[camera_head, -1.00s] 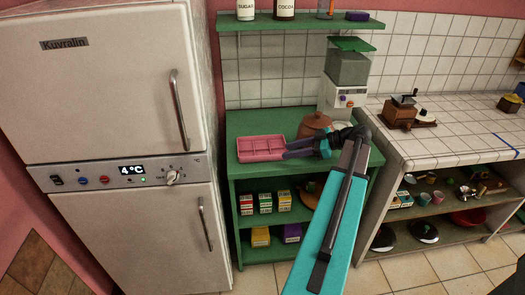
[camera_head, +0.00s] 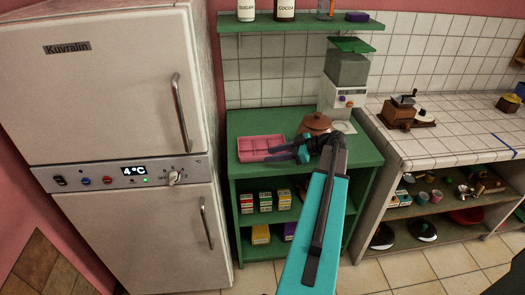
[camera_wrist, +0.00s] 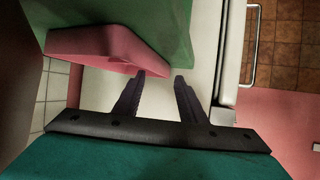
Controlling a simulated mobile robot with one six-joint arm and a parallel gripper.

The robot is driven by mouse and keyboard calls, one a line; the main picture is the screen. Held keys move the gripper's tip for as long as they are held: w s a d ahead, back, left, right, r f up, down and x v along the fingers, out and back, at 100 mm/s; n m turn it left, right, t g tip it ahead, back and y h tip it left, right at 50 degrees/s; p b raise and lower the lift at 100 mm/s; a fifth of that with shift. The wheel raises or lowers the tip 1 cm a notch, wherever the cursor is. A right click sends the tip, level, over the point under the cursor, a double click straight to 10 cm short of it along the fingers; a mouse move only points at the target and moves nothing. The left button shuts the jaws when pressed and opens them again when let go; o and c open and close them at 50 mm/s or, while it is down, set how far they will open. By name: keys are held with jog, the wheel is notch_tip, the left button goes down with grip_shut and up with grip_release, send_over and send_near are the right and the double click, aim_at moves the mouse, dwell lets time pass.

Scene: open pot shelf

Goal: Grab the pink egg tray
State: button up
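The pink egg tray (camera_head: 257,143) lies on the left part of the green shelf unit's top in the head view. It is shallow, with several compartments. In the wrist view the tray (camera_wrist: 108,43) is at the upper left, and its near edge reaches the fingertips. My gripper (camera_head: 273,153) is at the tray's right end. In the wrist view my gripper (camera_wrist: 159,76) has its two dark fingers spread with a gap between them. The tray's corner shows just beyond the tips in that gap. I cannot tell whether the fingers touch it.
A brown lidded pot (camera_head: 316,123) stands close behind my gripper. A grinder-like machine (camera_head: 345,92) stands behind it. A white fridge (camera_head: 130,225) is close on the left. A tiled counter (camera_head: 450,130) with a wooden coffee grinder (camera_head: 399,113) is on the right.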

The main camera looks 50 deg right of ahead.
aim_at(260, 157)
jog(key=shift+p+x, duration=0.8)
jog(key=shift+x, duration=1.95)
jog(key=shift+c, duration=0.3)
grip_shut()
